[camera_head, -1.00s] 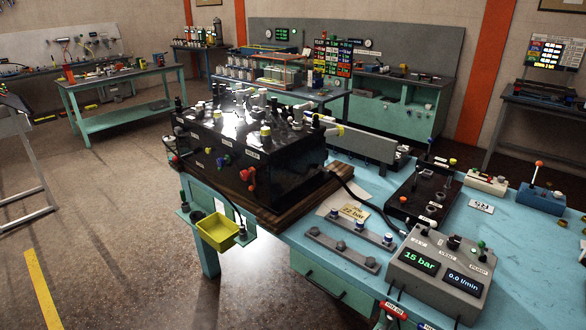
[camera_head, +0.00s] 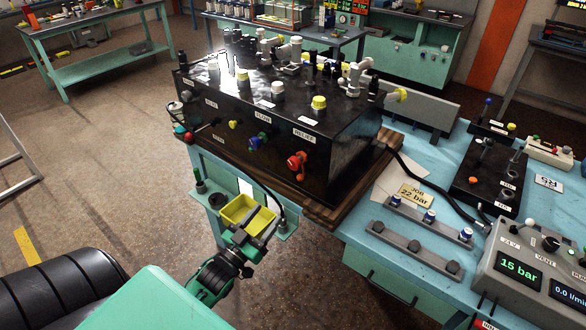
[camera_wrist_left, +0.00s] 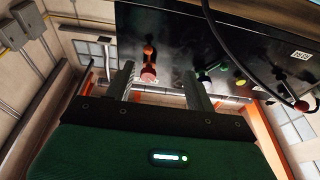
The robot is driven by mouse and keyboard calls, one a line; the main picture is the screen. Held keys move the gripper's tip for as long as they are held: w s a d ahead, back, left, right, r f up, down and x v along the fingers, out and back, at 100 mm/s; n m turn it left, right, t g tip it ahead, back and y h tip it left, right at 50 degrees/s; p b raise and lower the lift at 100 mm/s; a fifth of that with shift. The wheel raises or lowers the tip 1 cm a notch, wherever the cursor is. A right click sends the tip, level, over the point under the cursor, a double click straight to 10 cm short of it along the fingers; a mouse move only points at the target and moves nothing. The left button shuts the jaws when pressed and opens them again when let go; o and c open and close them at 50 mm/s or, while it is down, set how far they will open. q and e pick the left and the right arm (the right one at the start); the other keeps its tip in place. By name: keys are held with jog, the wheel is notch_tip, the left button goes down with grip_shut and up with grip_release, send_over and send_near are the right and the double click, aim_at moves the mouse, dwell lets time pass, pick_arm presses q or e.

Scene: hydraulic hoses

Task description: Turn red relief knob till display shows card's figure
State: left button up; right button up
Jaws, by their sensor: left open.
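The red relief knob (camera_head: 297,162) is on the front face of the black block (camera_head: 330,165), under a "RELIEF" label. It also shows in the left wrist view (camera_wrist_left: 149,66), between the finger lines and beyond the tips. The display (camera_head: 519,268) on the grey box reads 15 bar. The job card (camera_head: 415,195) reads 22 bar. My left gripper (camera_head: 262,220) is in front of and below the block, over the yellow tray, apart from the knob. In the left wrist view its two fingers (camera_wrist_left: 159,78) stand apart with nothing between them. My right gripper is not seen.
Blue (camera_head: 258,142) and yellow (camera_head: 233,125) knobs sit left of the red one. A yellow tray (camera_head: 236,208) is on a small shelf below the block. A black hose (camera_head: 425,180) runs from the block's right side across the bench. A wooden board (camera_head: 345,208) juts out under the block.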

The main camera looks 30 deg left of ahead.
pick_arm(q)
jog(key=t+h, duration=0.1)
jog(key=t, duration=0.1)
send_near(292, 165)
jog(key=s, duration=0.3)
jog(key=shift+m, duration=0.3)
jog(key=p+x, duration=0.1)
jog(key=x, duration=0.3)
jog(key=p+x, duration=0.2)
jog(key=x, duration=0.2)
jog(key=p+x, duration=0.2)
jog(key=x, duration=0.2)
jog(key=shift+w+f, duration=0.3)
jog(key=shift+w, duration=0.15)
jog(key=shift+w+r+p, duration=0.1)
jog(key=shift+w+p, duration=0.2)
jog(key=shift+w, duration=0.15)
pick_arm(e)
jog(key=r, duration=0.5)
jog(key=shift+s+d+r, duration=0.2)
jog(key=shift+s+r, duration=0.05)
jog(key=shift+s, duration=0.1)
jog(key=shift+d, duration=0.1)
pick_arm(q)
jog(key=shift+c, duration=0.8)
jog(key=c, duration=0.8)
